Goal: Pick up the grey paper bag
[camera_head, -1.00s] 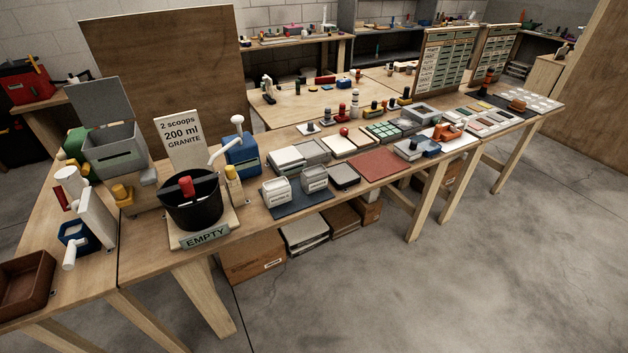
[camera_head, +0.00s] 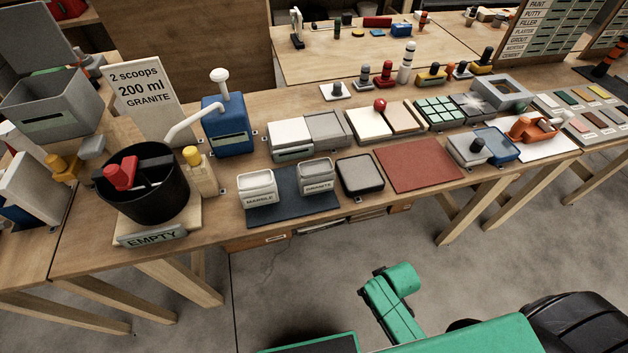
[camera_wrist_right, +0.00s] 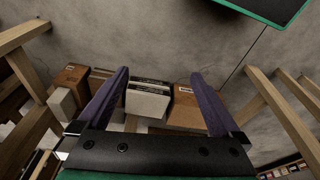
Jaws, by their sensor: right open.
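Two small bag-like packs stand on a dark blue mat (camera_head: 282,212) on the workbench in the head view. The greyer one, marked GRANITE (camera_head: 315,173), stands at the right and looks like the grey paper bag. The whiter one, marked MARBLE (camera_head: 256,185), stands at the left, apart from it. My right gripper (camera_wrist_right: 160,73) is open and empty in the right wrist view. It points at boxes under a bench, and neither pack shows there. In the head view my green arm parts are low, in front of the bench. My left gripper is not in view.
A black bucket (camera_head: 145,195) stands left of the packs, with a blue pump (camera_head: 228,127) behind. A dark grey pad (camera_head: 360,176) and a red mat (camera_head: 418,166) lie to the right. In the wrist view, cardboard boxes (camera_wrist_right: 187,107) sit between wooden legs (camera_wrist_right: 268,97).

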